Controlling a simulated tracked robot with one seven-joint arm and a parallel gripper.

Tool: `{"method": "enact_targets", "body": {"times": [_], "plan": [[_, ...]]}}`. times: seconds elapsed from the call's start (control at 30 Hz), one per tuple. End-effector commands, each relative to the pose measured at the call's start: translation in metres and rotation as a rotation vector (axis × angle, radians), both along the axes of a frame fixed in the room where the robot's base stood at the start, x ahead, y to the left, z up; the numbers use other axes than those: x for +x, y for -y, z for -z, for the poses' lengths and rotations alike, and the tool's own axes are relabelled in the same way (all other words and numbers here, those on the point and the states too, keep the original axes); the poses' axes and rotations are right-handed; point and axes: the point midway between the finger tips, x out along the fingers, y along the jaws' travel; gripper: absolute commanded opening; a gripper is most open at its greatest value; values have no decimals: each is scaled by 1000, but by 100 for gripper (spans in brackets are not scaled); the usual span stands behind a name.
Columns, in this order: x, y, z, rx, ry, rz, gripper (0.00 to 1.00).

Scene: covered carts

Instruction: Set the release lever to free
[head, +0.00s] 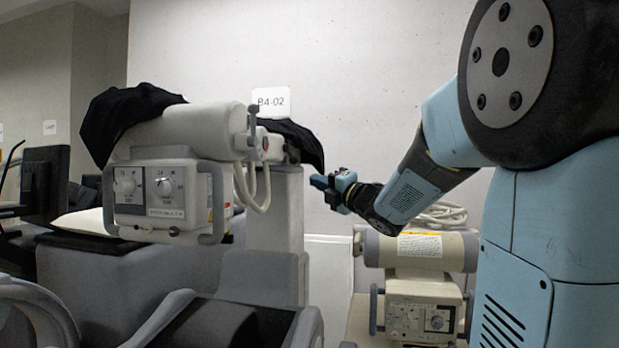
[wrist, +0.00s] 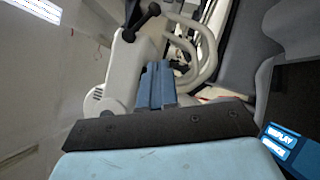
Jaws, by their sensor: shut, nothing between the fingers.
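A small lever with a rounded grey knob (head: 253,109) stands upright at the right end of the white cylindrical housing (head: 190,128); it appears to be the release lever. In the wrist view the dark lever (wrist: 139,23) lies beyond the fingertips, near the top, on the white housing (wrist: 122,75). My gripper (head: 320,182) is shut and empty, to the right of and lower than the lever in the head view, and apart from it. Its blue fingers (wrist: 157,84) are together in the wrist view. The lever's marked positions cannot be read.
A control box with dials (head: 160,195) hangs under the housing. Looped pale hoses (head: 250,188) hang beside the lever and also show in the wrist view (wrist: 203,50). A second cart unit (head: 420,310) stands lower right. A wall sign (head: 271,101) reads B4-02.

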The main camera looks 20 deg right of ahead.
Motion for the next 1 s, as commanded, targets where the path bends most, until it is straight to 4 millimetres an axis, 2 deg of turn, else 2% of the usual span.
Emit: {"method": "enact_targets", "body": {"times": [0.53,0.8,1.0], "plan": [[81,-39,-22,4,-1,1,0],[107,-27,-35,4,-2,1,0],[112,-25,-38,4,-2,1,0]]}}
